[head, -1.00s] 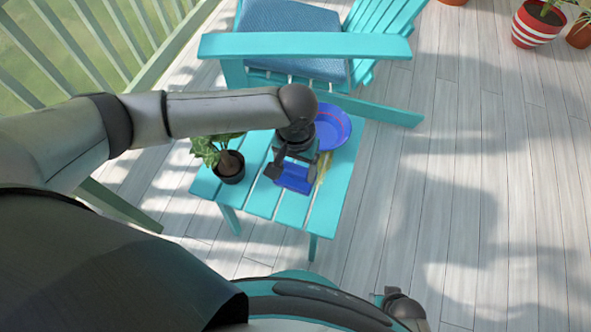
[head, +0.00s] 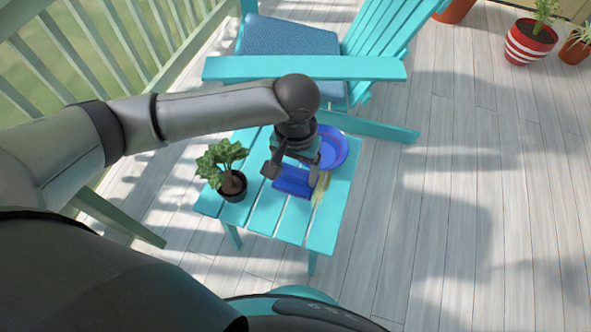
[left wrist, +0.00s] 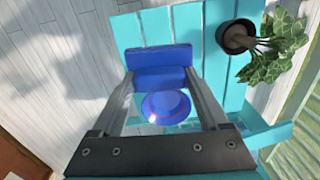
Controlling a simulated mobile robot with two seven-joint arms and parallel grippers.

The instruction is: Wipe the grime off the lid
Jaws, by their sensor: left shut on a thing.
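My left gripper (head: 293,174) is shut on a blue block-like piece (head: 291,187) over the slatted turquoise table (head: 262,205). In the left wrist view the piece (left wrist: 160,56) spans between the two fingertips. Whether it touches the table I cannot tell. A round blue dish-like thing with a red ring (head: 338,151), the most lid-like thing here, lies just beyond the gripper and is partly hidden by it. It also shows between my fingers in the left wrist view (left wrist: 166,107). I make out no grime on it. My right gripper is not in view.
A potted plant (head: 232,184) stands on the table's left side, close to my gripper. A yellowish strip (head: 320,190) lies right of the held piece. A turquoise chair (head: 305,68) stands behind the table.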

